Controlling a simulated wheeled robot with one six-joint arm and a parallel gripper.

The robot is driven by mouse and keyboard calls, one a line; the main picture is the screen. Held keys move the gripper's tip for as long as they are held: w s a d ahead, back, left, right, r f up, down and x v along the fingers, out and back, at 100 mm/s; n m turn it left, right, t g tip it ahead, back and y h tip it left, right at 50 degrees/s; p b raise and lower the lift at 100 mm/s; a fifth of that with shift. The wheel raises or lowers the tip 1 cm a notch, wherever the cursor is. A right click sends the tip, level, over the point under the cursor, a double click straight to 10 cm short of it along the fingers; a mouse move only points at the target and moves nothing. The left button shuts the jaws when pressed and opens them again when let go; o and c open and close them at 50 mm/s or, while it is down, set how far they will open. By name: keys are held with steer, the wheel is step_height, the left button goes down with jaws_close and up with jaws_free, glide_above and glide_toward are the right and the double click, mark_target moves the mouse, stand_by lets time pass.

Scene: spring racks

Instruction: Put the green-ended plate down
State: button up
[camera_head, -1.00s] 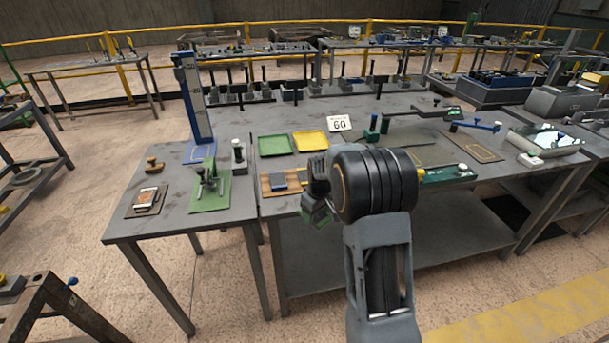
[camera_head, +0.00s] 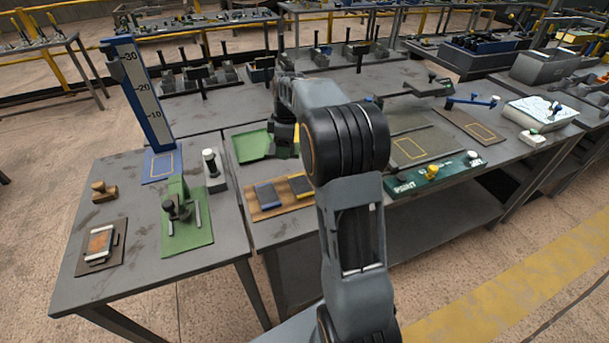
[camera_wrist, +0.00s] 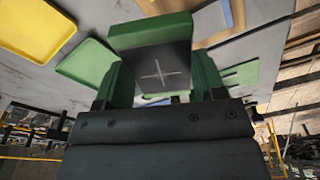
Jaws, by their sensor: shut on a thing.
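In the wrist view my gripper (camera_wrist: 157,85) is shut on the green-ended plate (camera_wrist: 150,55), a dark piece with a pale cross mark and a green end. My green fingers sit on either side of it. In the head view my gripper (camera_head: 285,148) is over the long table beside the green tray (camera_head: 248,146), partly covering it. The held plate cannot be made out there. The green tray also shows in the wrist view (camera_wrist: 88,63), apart from the plate, next to the yellow tray (camera_wrist: 38,30).
A wooden board (camera_head: 267,212) with two dark blocks lies at the table's front edge. A green stand (camera_head: 187,225), a tall blue scale (camera_head: 143,90) and a phone-like device (camera_head: 100,242) are on the left table. A green paint-labelled box (camera_head: 435,173) lies right of my arm.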

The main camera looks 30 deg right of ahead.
steer(key=s+d+f, duration=0.1)
steer(key=d+f, duration=0.1)
steer(key=d, duration=0.1)
steer(key=s+d+f, duration=0.2)
steer(key=d+f, duration=0.1)
steer(key=d, duration=0.1)
steer(key=s+d+f+p, duration=0.1)
steer(key=s+d+f, duration=0.1)
steer(key=d+f, duration=0.1)
steer(key=shift+s+d, duration=0.15)
steer(key=shift+d, duration=0.35)
steer(key=shift+s+d+f, duration=0.2)
steer(key=shift+d+f, duration=0.2)
steer(key=shift+f, duration=0.1)
step_height(320, 180, down, 3)
steer(key=shift+s+d+r, duration=0.1)
steer(key=shift+d, duration=0.05)
jaws_close()
steer(key=shift+s+f, duration=0.15)
steer(key=shift+f, duration=0.3)
steer(key=o, duration=1.3)
jaws_free()
steer(key=shift+f, duration=0.1)
steer(key=shift+o, duration=1.1)
steer(key=shift+r, duration=0.2)
